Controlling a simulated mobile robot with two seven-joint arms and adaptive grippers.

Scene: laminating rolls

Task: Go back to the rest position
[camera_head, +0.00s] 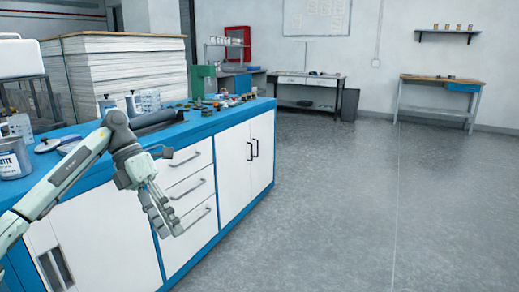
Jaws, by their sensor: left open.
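My left gripper (167,222) hangs in front of the white drawers of the blue-topped counter (226,117). Its fingers point down and it is open, with nothing seen between them. My left arm comes in from the lower left and crosses the counter's front edge. My right gripper is not in view.
Cans and jars, one a large grey can (12,160), stand at the counter's left end. Small items lie along its far end. A tall stack of white sheets (130,70) stands behind. The grey floor (350,200) at right is clear. A wooden-topped table (440,80) stands at the back wall.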

